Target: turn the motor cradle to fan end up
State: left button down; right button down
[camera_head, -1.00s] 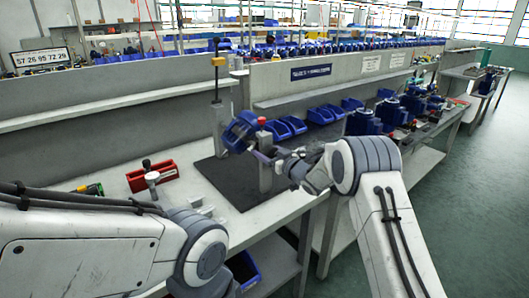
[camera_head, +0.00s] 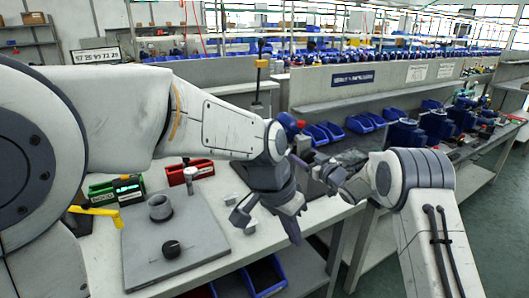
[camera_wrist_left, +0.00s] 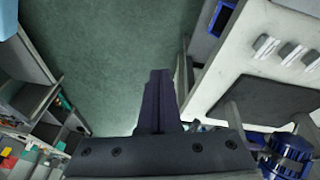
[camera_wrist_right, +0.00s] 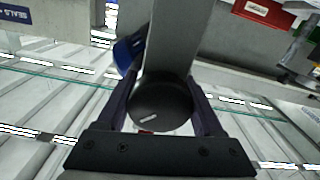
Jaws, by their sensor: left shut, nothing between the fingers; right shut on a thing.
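The motor cradle's blue motor (camera_head: 287,121) is mostly hidden behind my left arm in the head view. In the left wrist view the blue motor (camera_wrist_left: 290,147) is at the lower right corner. My right gripper (camera_head: 304,163) is shut on a dark round knob (camera_wrist_right: 160,104) in front of a grey bar in the right wrist view. A blue part (camera_wrist_right: 127,52) shows behind it. My left gripper (camera_head: 292,230) is shut and empty, fingers pointing down near the bench's front edge. It also shows in the left wrist view (camera_wrist_left: 157,75), apart from the cradle.
A grey plate (camera_head: 150,262) with a ring and a black knob lies on the bench. A yellow tool (camera_head: 95,212), a green box (camera_head: 103,192) and a red box (camera_head: 205,168) stand near it. Blue bins (camera_head: 325,132) line the back. Open floor shows at the right.

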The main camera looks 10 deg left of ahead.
pick_arm(q)
jog(key=w+a+r+t+h, duration=0.1)
jog(key=w+a+r+t, duration=0.15)
jog(key=w, duration=0.75)
jog(key=w+a+r+t, duration=0.1)
jog(key=w+a, duration=0.2)
jog(key=w, duration=0.8)
jog(key=w+a+r+m+t, duration=0.2)
jog(key=w+a+t, duration=0.1)
jog(key=w+a, duration=0.95)
jog(key=x, duration=1.4)
jog(key=shift+w, duration=0.15)
jog(key=shift+d+f, duration=0.15)
jog(key=shift+f, duration=0.1)
